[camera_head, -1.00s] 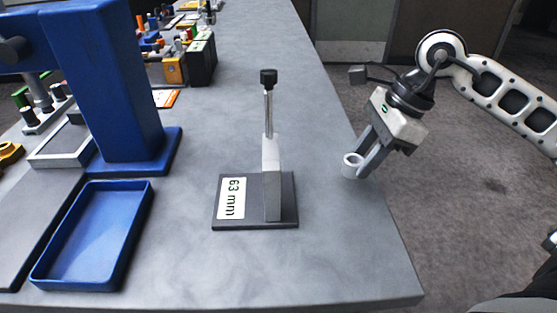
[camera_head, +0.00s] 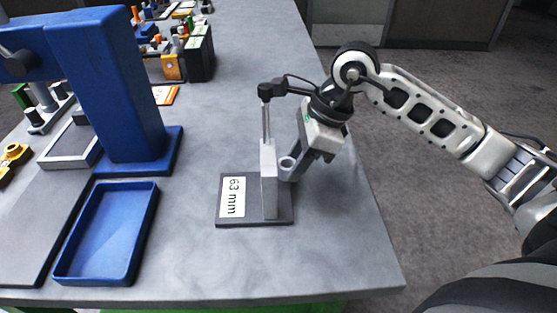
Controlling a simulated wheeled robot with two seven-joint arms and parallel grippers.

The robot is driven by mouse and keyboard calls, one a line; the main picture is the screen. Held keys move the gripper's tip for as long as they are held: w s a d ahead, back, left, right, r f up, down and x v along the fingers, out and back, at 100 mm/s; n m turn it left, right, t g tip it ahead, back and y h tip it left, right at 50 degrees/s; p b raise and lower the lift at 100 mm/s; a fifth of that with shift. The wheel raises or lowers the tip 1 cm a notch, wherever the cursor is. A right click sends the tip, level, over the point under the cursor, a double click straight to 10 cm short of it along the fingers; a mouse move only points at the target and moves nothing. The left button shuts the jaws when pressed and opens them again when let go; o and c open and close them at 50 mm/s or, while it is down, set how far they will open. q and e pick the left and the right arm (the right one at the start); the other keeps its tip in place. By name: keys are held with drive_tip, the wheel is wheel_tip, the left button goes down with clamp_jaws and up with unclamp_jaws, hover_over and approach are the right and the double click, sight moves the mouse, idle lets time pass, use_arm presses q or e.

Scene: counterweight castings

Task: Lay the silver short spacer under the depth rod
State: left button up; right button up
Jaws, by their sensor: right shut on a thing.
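The depth rod (camera_head: 266,122) is a thin silver rod with a black knob, rising above a light grey upright block (camera_head: 269,180) on a dark base plate (camera_head: 246,218) marked "63 mm". My right gripper (camera_head: 289,170) is shut on the silver short spacer (camera_head: 286,163), a short ring with an open top. It holds the spacer just right of the upright block, near the right edge of the base plate. I cannot tell whether the spacer touches the block or the plate. The rod's lower end is hidden by the block. My left gripper is not in view.
An empty blue tray (camera_head: 110,278) lies at the front left. A large blue stand (camera_head: 125,95) is behind it, with a grey box (camera_head: 70,147) beside it. Small coloured items and a dark case (camera_head: 200,58) are farther back. The grey tabletop (camera_head: 335,250) is clear at the front right.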

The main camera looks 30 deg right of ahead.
sight(280, 164)
drive_tip(key=a, duration=0.1)
drive_tip(key=w+a, duration=0.1)
drive_tip(key=a+p, duration=0.1)
drive_tip(key=shift+w+a+f, duration=0.1)
drive_tip(key=shift+w+f, duration=0.15)
drive_tip(key=shift+f, duration=0.5)
drive_tip(key=shift+f, duration=0.1)
drive_tip(key=o, duration=1.1)
drive_tip(key=shift+r, duration=0.2)
drive_tip(key=v, duration=1.2)
drive_tip(key=shift+f, duration=0.1)
